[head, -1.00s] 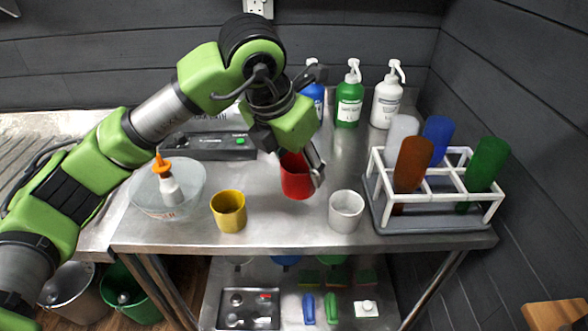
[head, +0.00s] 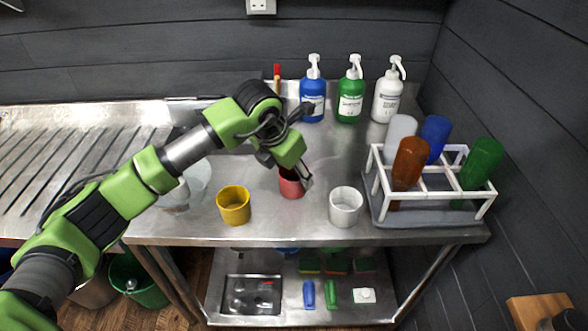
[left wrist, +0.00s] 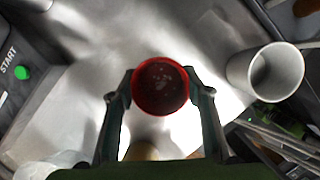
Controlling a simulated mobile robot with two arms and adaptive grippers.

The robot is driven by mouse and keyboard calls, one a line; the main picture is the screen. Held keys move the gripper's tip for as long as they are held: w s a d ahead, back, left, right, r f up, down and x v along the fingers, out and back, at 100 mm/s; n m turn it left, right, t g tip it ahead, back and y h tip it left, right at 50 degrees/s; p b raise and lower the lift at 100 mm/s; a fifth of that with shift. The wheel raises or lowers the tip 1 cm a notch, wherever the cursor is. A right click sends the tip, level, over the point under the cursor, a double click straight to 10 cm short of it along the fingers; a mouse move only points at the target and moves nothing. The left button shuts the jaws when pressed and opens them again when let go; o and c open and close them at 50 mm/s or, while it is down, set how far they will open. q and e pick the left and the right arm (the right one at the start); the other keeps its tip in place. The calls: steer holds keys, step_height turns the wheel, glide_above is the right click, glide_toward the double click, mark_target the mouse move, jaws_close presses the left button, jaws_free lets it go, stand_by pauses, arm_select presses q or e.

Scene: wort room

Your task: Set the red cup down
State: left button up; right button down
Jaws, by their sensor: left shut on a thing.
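The red cup (head: 291,187) is upright on or just above the steel table, between the yellow cup (head: 233,205) and the white cup (head: 345,207). I cannot tell whether its base touches the table. My left gripper (head: 296,174) is shut on it, with a finger on each side. In the left wrist view the red cup (left wrist: 160,87) sits between both fingers and I look down into its dark inside. The white cup (left wrist: 274,71) stands apart to the right there. My right gripper is not in view.
Blue, green and white pump bottles (head: 350,94) stand at the back. A glass bowl (head: 198,177) at the left is partly behind my arm. Bare table (head: 325,150) lies behind the cups.

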arm_select(q)
steer(key=shift+f, duration=0.15)
steer(key=o, duration=1.2)
steer(key=shift+c, duration=0.2)
steer(key=shift+r, duration=0.5)
steer(key=b+v, duration=0.2)
steer(key=v, duration=0.9)
steer(key=shift+s, duration=0.15)
steer(key=shift+a+r, duration=0.1)
steer(key=shift+r, duration=0.05)
